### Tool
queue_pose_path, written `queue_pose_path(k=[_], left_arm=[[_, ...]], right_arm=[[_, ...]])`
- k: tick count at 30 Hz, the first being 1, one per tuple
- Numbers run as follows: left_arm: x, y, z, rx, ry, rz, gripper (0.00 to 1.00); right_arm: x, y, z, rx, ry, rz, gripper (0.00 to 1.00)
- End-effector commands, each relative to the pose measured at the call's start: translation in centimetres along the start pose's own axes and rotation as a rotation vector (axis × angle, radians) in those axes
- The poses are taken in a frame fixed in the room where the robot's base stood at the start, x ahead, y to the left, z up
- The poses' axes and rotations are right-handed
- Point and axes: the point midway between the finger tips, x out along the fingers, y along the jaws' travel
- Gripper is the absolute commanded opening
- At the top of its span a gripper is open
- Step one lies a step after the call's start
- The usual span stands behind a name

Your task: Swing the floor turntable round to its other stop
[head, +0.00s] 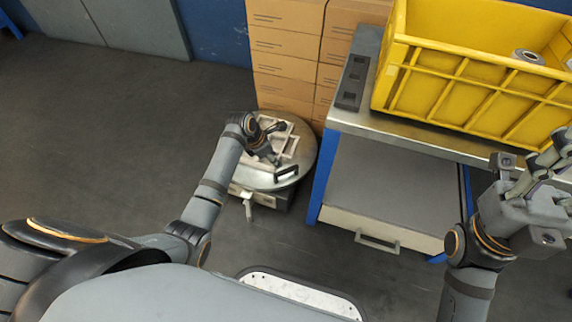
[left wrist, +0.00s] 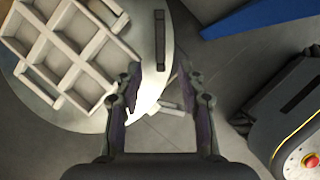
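The floor turntable (head: 305,150) is a round metal disc on a low base, in front of the cardboard boxes. It carries a pale gridded frame (left wrist: 88,48). A dark bar handle (head: 287,173) stands near the disc's front edge; it also shows in the left wrist view (left wrist: 160,40). My left gripper (head: 272,143) is over the disc. In the left wrist view its fingers (left wrist: 166,100) are spread and empty, with the disc's rim and floor beyond them. The handle lies ahead of the gap, apart from the fingers. My right gripper (head: 532,152) is raised at the right, fingers apart.
Stacked cardboard boxes (head: 283,55) stand behind the turntable. A metal-topped bench (head: 430,135) with blue legs stands to its right, carrying a yellow crate (head: 455,95). A pale lever (head: 249,208) sticks out below the disc. The floor to the left is clear.

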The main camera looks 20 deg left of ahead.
Motion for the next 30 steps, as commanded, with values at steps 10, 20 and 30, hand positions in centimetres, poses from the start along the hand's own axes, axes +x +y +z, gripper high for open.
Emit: queue_pose_path(k=[10, 20, 30], left_arm=[[7.4, -0.1, -0.3, 0.0, -0.001, -0.001, 0.4], [10.3, 0.0, -0.1, 0.002, 0.0, 0.0, 0.4], [10.2, 0.0, 0.0, 0.002, 0.0, 0.001, 0.25]], right_arm=[[-5.1, -0.6, 0.6, -0.03, -0.003, 0.001, 0.4], [-6.9, -1.1, 0.9, -0.045, -0.009, -0.008, 0.4], [-6.8, -1.0, 0.9, -0.045, -0.009, -0.007, 0.4]])
